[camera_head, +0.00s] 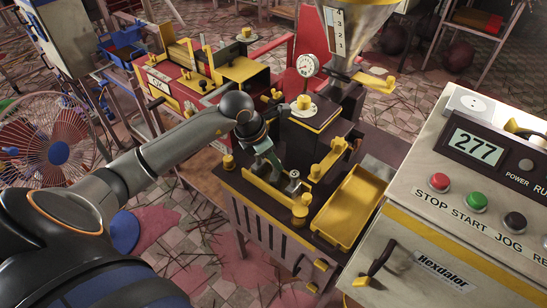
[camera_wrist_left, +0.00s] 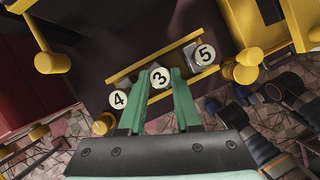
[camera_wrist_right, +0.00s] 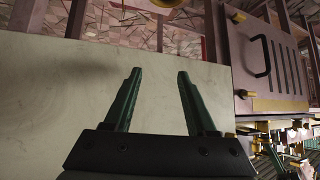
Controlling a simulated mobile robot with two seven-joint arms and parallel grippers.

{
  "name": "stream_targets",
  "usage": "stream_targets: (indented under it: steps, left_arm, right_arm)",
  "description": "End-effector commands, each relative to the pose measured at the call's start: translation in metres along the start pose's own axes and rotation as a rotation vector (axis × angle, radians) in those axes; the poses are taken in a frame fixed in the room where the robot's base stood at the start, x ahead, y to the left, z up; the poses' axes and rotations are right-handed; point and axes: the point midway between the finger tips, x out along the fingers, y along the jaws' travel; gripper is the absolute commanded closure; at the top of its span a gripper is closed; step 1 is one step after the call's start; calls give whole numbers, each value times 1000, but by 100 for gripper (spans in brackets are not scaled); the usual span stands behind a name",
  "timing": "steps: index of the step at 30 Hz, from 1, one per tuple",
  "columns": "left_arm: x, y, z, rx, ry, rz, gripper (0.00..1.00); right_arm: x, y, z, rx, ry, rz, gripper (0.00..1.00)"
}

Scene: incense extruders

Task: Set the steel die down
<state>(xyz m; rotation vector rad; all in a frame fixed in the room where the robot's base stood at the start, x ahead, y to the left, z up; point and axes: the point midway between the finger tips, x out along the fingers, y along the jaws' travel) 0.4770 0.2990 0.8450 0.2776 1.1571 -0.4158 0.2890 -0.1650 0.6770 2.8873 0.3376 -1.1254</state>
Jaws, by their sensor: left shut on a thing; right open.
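My left gripper (camera_head: 270,165) is low over the dark top of the extruder bench, at its yellow-railed rack (camera_head: 268,189). In the left wrist view its green fingers (camera_wrist_left: 160,92) are shut on the steel die (camera_wrist_left: 160,78), whose round white top reads 3. The die sits between the rack's two yellow rails; the fingers hide its sides, and I cannot tell if it rests on the bottom. Dies marked 4 (camera_wrist_left: 118,99) and 5 (camera_wrist_left: 205,55) stand on either side of it. My right gripper (camera_wrist_right: 158,80) is open and empty over a pale surface.
A yellow tray (camera_head: 350,207) lies right of the rack. Yellow posts (camera_head: 301,205) and the extruder with its gauge (camera_head: 307,66) stand close by. A control box (camera_head: 450,215) reading 277 is at the right. A red fan (camera_head: 45,140) stands left.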

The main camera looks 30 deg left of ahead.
Motion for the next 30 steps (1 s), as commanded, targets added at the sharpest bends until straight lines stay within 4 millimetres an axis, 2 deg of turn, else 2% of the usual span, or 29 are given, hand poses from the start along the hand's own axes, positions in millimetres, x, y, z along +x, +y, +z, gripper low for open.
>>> stream_targets:
  steps: [8, 9, 16, 25, 30]
  left_arm:
    - [3, 1, 0, 1, -5, 2, 100]
    - [2, 0, 0, 0, -2, 1, 63]
    - [2, 0, 0, 0, -2, 1, 38]
    - [-1, 0, 1, 0, -2, 1, 38]
    - [-22, 2, 2, 0, -4, 5, 38]
  right_arm:
    - [3, 0, 4, 1, -4, 0, 44]
    - [2, 0, 4, 1, -7, 0, 44]
    - [2, -1, 3, 1, -8, -1, 44]
    - [0, -1, 0, 1, -5, -2, 44]
    - [-1, -1, -2, 1, 4, -1, 44]
